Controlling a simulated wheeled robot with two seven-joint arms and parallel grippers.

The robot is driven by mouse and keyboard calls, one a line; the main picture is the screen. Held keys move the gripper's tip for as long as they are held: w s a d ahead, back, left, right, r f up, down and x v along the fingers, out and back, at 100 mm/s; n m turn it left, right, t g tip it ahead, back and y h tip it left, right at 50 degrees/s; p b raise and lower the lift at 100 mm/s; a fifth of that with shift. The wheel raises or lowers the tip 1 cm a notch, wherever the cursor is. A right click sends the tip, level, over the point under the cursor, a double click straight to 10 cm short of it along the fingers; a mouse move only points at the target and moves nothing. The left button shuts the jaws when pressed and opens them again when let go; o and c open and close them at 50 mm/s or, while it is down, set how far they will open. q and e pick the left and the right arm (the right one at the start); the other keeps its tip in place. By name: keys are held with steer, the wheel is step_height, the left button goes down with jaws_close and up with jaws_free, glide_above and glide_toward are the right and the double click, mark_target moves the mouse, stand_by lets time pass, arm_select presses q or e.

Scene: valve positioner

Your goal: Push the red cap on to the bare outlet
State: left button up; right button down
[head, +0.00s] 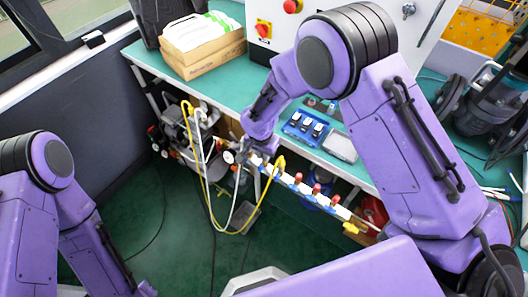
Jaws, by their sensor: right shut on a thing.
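A white manifold bar (327,204) runs slantwise below the bench front, with red caps (317,188) standing on several of its outlets. Its left part is behind my right gripper, and I cannot make out the bare outlet. My right gripper (262,151) is at the bar's left end, beside a yellow hose end (280,162). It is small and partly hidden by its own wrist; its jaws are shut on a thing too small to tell. My left arm comes in at the lower left; its gripper is out of the picture.
A round gauge (228,157) and looped yellow and white hoses (203,165) hang left of the gripper. The green bench (235,85) carries a blue tray (305,127), a clear box (340,147) and a cardboard box (205,62). Green floor (150,215) is open at the lower left.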

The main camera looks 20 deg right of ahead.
steer(key=shift+f, duration=0.4)
steer(key=c, duration=1.1)
jaws_free()
steer(key=shift+o, duration=0.2)
steer(key=shift+r, duration=0.1)
step_height(320, 180, up, 10)
steer(key=shift+s+a+r+b, duration=0.15)
steer(key=shift+s+a+b, duration=0.3)
